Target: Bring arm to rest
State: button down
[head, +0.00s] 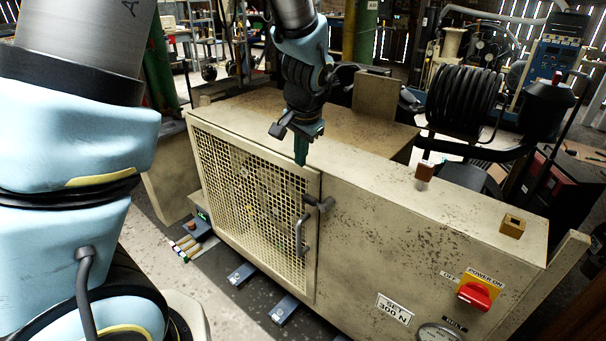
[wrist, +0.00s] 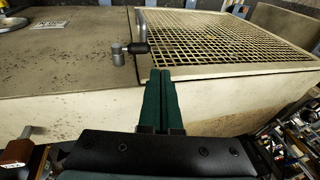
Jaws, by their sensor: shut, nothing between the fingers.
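My gripper (head: 301,150) hangs pointing down over the top front edge of the beige compressor cabinet (head: 400,210). Its green fingers are together with nothing between them, and they also show in the wrist view (wrist: 158,100). In the head view the fingertips appear just above the latch (head: 318,203) at the upper corner of the mesh door (head: 250,205). The door looks closed, with a grey bar handle (head: 301,235) on its right side. In the wrist view the latch (wrist: 135,48) lies just beyond the fingertips; I cannot tell any contact.
A red power switch (head: 474,296) and a "SET 300 N" label (head: 394,309) are on the cabinet's right front. A black coiled hose (head: 465,95) is behind.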

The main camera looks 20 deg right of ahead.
jog(key=s+a+n, duration=0.2)
jog(key=a+n, duration=0.1)
jog(key=a, duration=0.6)
jog(key=s+a+r+n+g, duration=0.1)
jog(key=a+n, duration=0.3)
jog(key=a, duration=0.6)
jog(key=s+a+n+g, duration=0.1)
jog(key=a+n, duration=0.3)
jog(key=a, duration=0.6)
jog(key=shift+s+a+r, duration=0.15)
jog(key=shift+s+r, duration=0.05)
jog(key=shift+s, duration=0.65)
